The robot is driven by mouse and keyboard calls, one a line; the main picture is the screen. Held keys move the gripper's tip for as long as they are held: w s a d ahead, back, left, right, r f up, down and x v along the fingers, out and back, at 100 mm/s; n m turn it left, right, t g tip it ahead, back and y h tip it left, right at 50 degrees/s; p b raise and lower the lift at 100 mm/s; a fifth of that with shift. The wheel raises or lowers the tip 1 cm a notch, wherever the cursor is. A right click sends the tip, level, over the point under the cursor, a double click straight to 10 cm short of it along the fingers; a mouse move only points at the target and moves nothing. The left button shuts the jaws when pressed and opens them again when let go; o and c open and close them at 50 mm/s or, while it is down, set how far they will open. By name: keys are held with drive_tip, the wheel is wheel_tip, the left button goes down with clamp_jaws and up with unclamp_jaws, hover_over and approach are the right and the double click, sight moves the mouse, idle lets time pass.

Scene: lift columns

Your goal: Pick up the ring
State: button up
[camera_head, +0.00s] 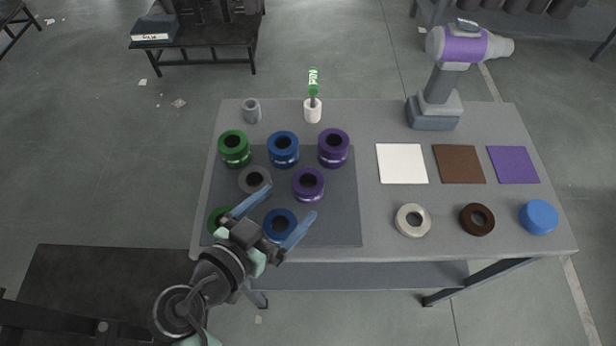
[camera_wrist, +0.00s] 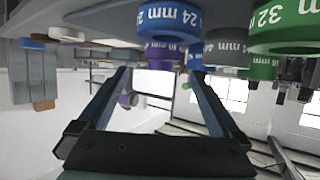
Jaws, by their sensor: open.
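Several labelled rings sit on a dark mat (camera_head: 335,225): a back green ring (camera_head: 234,161), a back blue ring (camera_head: 283,160), two purple rings (camera_head: 333,160) (camera_head: 308,197), a grey ring (camera_head: 244,184), a front blue ring (camera_head: 271,235) and a front green ring, partly hidden by my arm. A white ring (camera_head: 400,220) and a brown ring (camera_head: 464,222) lie at the right. My gripper (camera_head: 290,201) is open and empty, its fingers seen around the front blue ring in the head view. In the wrist view a blue "24 mm" ring (camera_wrist: 168,22) and a green "32 mm" ring (camera_wrist: 287,35) appear above the fingers, apart from them.
White (camera_head: 402,163), brown (camera_head: 459,164) and purple (camera_head: 513,165) squares lie at the right, behind a blue disc (camera_head: 539,217). A purple drill-like tool (camera_head: 462,45), a grey cup (camera_head: 251,111) and a white holder with a green-topped stick (camera_head: 313,112) stand at the back.

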sight(312, 177)
drive_tip(key=x, duration=0.9)
drive_tip(key=shift+w+a+f+p, duration=0.1)
drive_tip(key=shift+w+f+p, duration=0.05)
drive_tip(key=shift+w+p, duration=0.2)
clamp_jaws()
